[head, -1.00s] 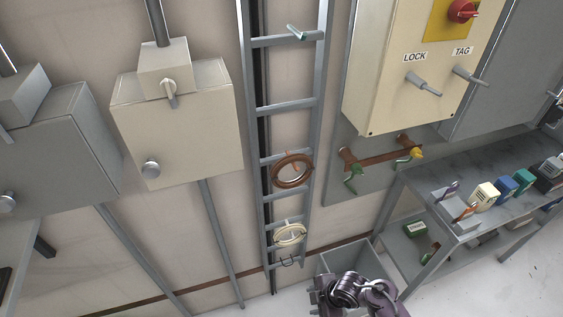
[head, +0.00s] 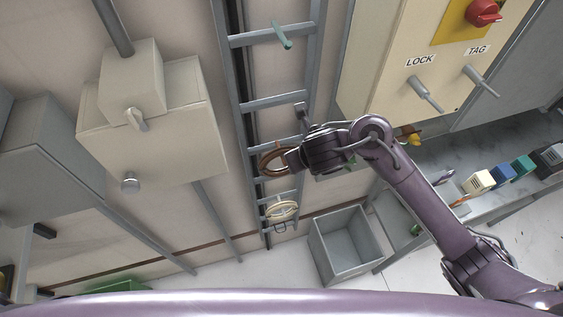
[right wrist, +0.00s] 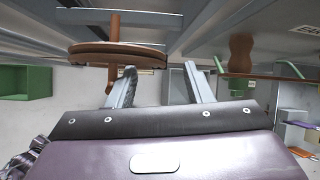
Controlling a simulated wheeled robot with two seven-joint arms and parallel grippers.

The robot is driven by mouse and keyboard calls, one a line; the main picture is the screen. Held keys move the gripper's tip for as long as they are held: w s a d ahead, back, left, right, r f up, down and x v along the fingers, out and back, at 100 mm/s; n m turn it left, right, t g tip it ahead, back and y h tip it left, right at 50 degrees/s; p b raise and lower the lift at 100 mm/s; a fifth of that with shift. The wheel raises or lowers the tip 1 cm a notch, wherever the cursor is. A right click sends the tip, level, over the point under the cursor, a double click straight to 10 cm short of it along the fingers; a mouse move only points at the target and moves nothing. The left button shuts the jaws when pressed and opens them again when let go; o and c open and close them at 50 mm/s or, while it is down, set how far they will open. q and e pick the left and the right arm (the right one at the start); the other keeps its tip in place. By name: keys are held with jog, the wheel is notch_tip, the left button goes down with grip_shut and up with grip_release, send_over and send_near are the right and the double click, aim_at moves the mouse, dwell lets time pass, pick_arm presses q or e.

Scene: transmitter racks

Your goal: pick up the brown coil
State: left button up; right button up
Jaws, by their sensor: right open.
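The brown coil (head: 268,160) hangs on a rung of the grey ladder rack in the head view, partly hidden by my right gripper (head: 291,158). In the right wrist view the brown coil (right wrist: 117,54) hangs around a brown peg (right wrist: 114,35), seen nearly edge-on. My right gripper (right wrist: 160,86) is open with nothing between its fingers. My left gripper is not in view.
A cream coil (head: 282,209) hangs lower on the ladder rack (head: 266,103). A green-tipped peg (head: 281,34) sticks out higher up. An open grey bin (head: 346,244) stands on the floor. The lock/tag cabinet (head: 395,60) and a shelf (head: 500,199) are to the right.

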jog(key=b+x, duration=0.1)
jog(key=x, duration=0.3)
jog(key=shift+f, duration=0.2)
jog(key=shift+s+r, duration=0.1)
jog(key=shift+c, duration=1.3)
grip_shut()
